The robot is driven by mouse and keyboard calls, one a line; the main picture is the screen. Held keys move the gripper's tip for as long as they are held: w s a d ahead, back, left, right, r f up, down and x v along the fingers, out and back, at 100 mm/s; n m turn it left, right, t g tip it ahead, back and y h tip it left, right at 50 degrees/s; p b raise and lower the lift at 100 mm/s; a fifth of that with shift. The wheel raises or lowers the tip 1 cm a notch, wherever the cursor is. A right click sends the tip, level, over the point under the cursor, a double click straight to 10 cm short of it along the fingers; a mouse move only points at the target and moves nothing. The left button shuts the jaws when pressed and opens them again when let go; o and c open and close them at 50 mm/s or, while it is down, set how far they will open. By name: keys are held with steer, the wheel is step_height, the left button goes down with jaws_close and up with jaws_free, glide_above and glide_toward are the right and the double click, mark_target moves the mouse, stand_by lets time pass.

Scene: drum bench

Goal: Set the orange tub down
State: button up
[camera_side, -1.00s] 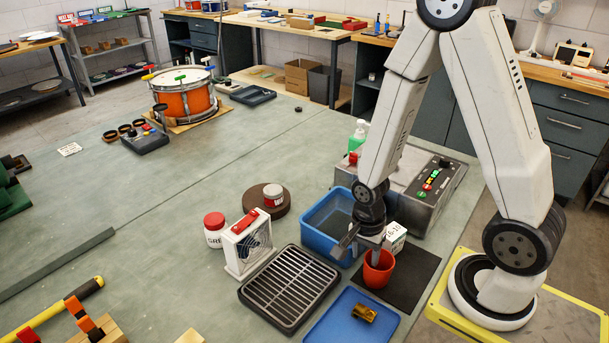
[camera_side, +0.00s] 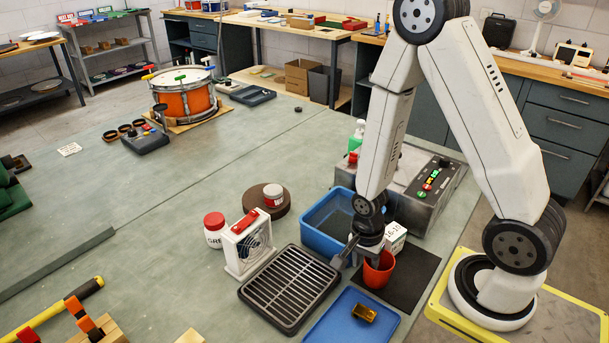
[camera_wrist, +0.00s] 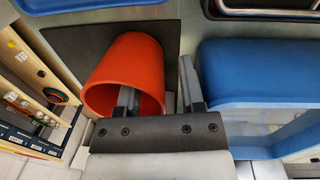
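The orange tub (camera_side: 380,273) stands upright on a dark square mat (camera_side: 412,273), in front of my base. My gripper (camera_side: 357,259) is low over the tub's left side, with its fingers apart. In the wrist view the tub (camera_wrist: 117,62) shows its open mouth. One finger of my gripper (camera_wrist: 158,95) reaches inside the mouth and the other is outside the wall. A gap shows between the inner finger and the wall, so the fingers straddle the rim without visibly pinching it. The tub's far side and base are partly hidden.
A blue bin (camera_side: 313,238) is close behind and left of the gripper. A small white labelled box (camera_side: 394,236) stands just behind the tub. A black grate (camera_side: 290,289) and a blue tray (camera_side: 335,326) holding an amber piece (camera_side: 364,312) lie in front. The mat's right part is bare.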

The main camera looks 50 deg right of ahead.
jaws_close()
steer(key=shift+r, duration=0.2)
steer(key=shift+r, duration=4.8)
